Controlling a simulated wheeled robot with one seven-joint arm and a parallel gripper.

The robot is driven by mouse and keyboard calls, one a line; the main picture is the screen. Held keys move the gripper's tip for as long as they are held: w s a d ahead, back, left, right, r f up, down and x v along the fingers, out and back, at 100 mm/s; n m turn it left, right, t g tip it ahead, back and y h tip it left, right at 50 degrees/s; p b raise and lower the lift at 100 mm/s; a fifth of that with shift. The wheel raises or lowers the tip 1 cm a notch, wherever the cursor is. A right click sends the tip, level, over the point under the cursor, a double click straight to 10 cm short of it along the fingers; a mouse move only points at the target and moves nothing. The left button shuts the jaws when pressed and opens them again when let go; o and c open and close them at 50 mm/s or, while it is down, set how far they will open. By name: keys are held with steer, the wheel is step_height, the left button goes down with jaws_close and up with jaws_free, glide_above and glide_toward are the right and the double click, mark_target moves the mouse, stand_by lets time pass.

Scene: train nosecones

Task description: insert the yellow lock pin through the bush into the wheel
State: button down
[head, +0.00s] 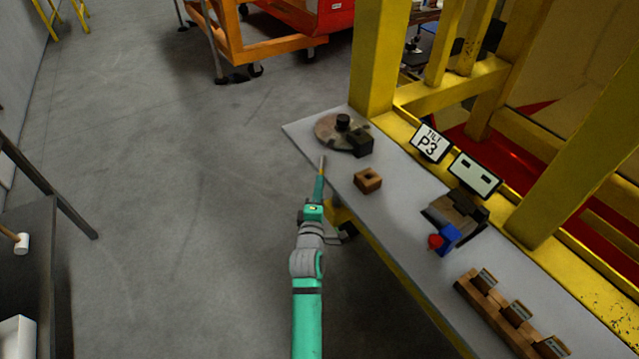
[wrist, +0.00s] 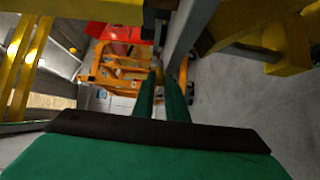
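My gripper (head: 321,180) is out in front of the near edge of the grey bench, at the end of my teal arm. Its two green fingers also show in the wrist view (wrist: 161,85), close together. A thin piece with a grey tip and some yellow, seemingly the yellow lock pin (head: 323,162), sticks out past the fingertips; most of it is hidden between them. A round, mottled wheel (head: 325,130) lies at the far end of the bench. A dark block (head: 360,146), perhaps the bush, sits at its right. The pin is apart from both.
A brown block with a hole (head: 368,180) stands on the grey bench (head: 400,210). The floor left of the bench is open.

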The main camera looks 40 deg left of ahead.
step_height(320, 180, up, 3)
steer(key=shift+f, duration=0.2)
steer(key=s+d+r, duration=0.2)
steer(key=s+d, duration=0.1)
steer(key=s, duration=0.3)
steer(key=s+d+r, duration=0.3)
steer(key=s+d, duration=0.1)
steer(key=s, duration=0.2)
stand_by(0.6)
steer(key=shift+a, duration=0.1)
